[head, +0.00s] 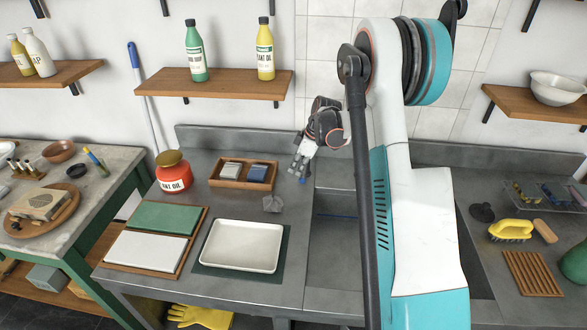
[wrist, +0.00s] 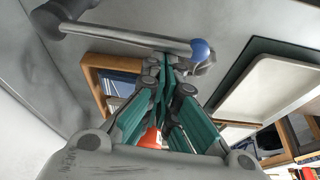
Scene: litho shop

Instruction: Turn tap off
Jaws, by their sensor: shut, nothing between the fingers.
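The tap's metal lever (wrist: 130,38) crosses the top of the wrist view and ends in a blue ball knob (wrist: 201,49). A tiny blue spot just below my gripper in the head view looks like the same knob (head: 301,181). My gripper (head: 300,166) is at the left edge of the sink (head: 335,240), its fingers pointing down. In the wrist view my gripper (wrist: 166,62) is shut and empty, with its fingertips close to the lever's knob end; I cannot tell whether they touch. My arm hides the tap's body and much of the sink, and I cannot see whether water runs.
A yellow brush (head: 511,230) and a slatted wooden rack (head: 531,274) lie on the right counter.

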